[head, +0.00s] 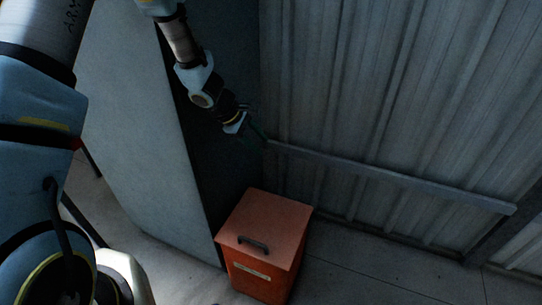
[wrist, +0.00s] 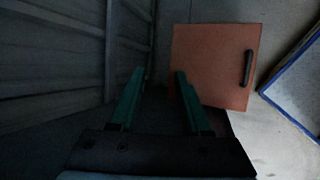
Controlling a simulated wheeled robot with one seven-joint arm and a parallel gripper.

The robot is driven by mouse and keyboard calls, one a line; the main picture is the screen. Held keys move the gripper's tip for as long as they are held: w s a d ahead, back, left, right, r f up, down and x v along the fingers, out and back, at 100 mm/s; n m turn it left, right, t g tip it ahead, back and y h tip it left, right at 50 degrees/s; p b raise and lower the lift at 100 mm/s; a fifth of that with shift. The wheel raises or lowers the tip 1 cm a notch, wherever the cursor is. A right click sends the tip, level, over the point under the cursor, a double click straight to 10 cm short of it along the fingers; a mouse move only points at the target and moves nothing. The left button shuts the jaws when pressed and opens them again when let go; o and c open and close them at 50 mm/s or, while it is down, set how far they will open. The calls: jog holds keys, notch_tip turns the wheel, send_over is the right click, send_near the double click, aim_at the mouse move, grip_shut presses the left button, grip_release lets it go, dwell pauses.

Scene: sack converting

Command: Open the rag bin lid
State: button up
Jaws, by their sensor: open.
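The rag bin (head: 258,283) is an orange-red box on the floor in the head view, with a label on its front. Its flat lid (head: 272,217) is down on top and has a dark handle (head: 253,245) near the front edge. In the wrist view the lid (wrist: 208,60) and handle (wrist: 247,68) show at the upper right. My gripper (head: 262,138) is above and behind the bin, near the corrugated wall, apart from the lid. In the wrist view its two green fingers (wrist: 157,72) are spread with nothing between them.
A corrugated metal wall (head: 370,90) with a horizontal rail (head: 390,176) stands behind the bin. A grey panel (head: 130,130) stands to the left, with a dark side facing the bin. The floor (head: 390,270) right of the bin is clear.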

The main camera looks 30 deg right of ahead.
jog(key=shift+v, duration=1.7)
jog(key=shift+c, duration=0.2)
